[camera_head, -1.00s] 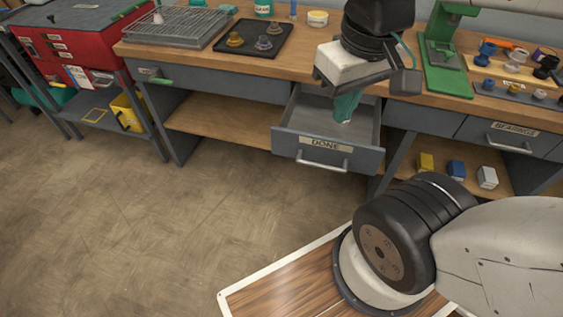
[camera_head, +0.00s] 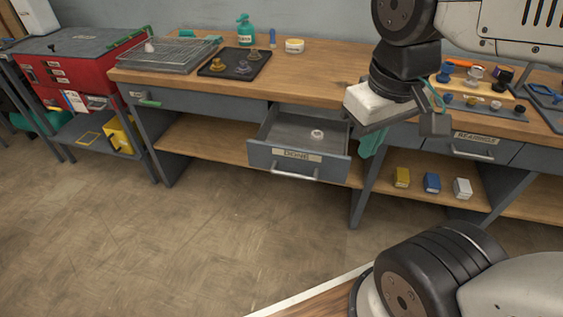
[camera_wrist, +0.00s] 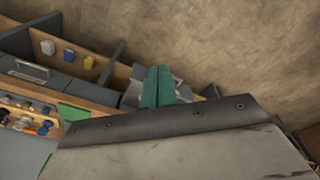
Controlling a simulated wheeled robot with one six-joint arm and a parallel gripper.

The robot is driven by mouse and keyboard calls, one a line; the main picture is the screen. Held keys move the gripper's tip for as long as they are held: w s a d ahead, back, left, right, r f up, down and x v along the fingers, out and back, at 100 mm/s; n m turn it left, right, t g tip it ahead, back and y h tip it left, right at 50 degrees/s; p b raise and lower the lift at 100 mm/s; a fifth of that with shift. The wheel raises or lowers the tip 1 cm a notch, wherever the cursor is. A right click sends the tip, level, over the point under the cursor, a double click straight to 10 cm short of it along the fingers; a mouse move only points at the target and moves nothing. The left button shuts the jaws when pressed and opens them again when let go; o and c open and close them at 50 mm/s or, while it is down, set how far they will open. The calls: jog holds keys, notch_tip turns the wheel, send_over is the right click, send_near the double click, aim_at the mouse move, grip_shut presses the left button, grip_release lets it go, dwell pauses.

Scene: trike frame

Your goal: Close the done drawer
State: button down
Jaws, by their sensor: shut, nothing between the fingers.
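The done drawer (camera_head: 298,165) is a grey drawer with a "DONE" label and a silver bar handle (camera_head: 295,173). It stands pulled out from under the wooden bench top. A small pale round part (camera_head: 317,134) lies inside it, toward the right. My gripper (camera_head: 370,143) has teal fingers and is at the right of the drawer in the head view, pointing down; whether it touches the drawer side I cannot tell. In the wrist view the teal fingers (camera_wrist: 158,86) are together with nothing between them. Grey surfaces beside them there are partly hidden.
The bearings drawer (camera_head: 475,148) is shut, to the right. Yellow, blue and white boxes stand on the lower shelf (camera_head: 440,205). The bench top holds a black tray (camera_head: 234,64), a wire rack (camera_head: 165,53) and a teal bottle (camera_head: 246,30). Floor (camera_head: 220,230) before the drawer is clear.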

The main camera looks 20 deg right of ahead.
jog(key=w+d+f+n+h, duration=0.1)
jog(key=w+f+n+h, duration=0.15)
jog(key=w+n, duration=0.5)
jog(key=n+t, duration=0.2)
jog(key=n, duration=1.8)
send_near(267, 159)
jog(key=s+a+r, duration=0.3)
jog(key=s, duration=0.3)
jog(key=x, duration=0.4)
jog(key=w+x, duration=0.1)
jog(key=x, duration=0.3)
jog(key=w+d+r+x, duration=0.1)
jog(key=x, duration=0.2)
jog(key=shift+w+d+f, duration=0.2)
jog(key=shift+f, duration=0.2)
jog(key=shift+w+d, duration=0.3)
jog(key=shift+w, duration=0.2)
